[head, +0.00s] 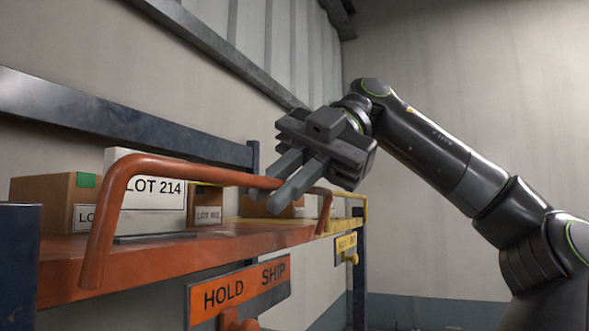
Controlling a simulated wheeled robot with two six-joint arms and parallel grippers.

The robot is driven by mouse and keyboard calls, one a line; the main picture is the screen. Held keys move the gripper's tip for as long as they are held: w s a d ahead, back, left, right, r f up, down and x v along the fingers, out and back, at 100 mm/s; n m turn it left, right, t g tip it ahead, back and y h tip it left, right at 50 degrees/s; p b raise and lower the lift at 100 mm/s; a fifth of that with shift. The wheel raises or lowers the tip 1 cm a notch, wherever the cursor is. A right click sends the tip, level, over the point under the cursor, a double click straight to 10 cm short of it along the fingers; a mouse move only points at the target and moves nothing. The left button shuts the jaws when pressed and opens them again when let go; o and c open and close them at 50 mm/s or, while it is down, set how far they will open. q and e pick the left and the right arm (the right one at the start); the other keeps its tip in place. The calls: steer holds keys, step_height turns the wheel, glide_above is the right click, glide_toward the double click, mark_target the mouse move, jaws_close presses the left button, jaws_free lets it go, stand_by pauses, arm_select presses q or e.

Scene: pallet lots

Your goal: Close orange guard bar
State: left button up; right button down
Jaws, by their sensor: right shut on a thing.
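The orange guard bar (190,170) is a bent tube along the front of the orange shelf. Its near leg comes down at the shelf's front left edge, and its top rail runs back to the right. The far leg shows beyond my gripper. My right gripper (268,197) reaches in from the right and is shut on the top rail, toward its far end. The fingers cover a short stretch of the rail. My left gripper is not in view.
The orange shelf (150,251) holds a LOT 214 box (155,196) and several brown boxes behind the bar. A HOLD/SHIP sign (240,290) hangs below its edge. A yellow-railed shelf (345,226) stands beyond. Space right of the shelves is open.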

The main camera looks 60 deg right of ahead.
steer(key=shift+w+r, duration=0.2)
steer(key=shift+w+m+g+p, duration=0.35)
steer(key=shift+w+m+g, duration=0.05)
steer(key=shift+g, duration=0.1)
steer(key=shift+w+a+m+g, duration=0.1)
steer(key=shift+w+m+g, duration=0.3)
steer(key=shift+g, duration=0.4)
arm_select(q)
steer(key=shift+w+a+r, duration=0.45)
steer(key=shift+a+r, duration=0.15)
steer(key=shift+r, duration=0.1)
arm_select(e)
steer(key=shift+w, duration=0.1)
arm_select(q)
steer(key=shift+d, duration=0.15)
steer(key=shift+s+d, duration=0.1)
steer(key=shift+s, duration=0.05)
arm_select(e)
steer(key=c, duration=1.8)
jaws_free()
steer(key=shift+o, duration=0.2)
steer(key=shift+w, duration=0.1)
steer(key=shift+s, duration=0.2)
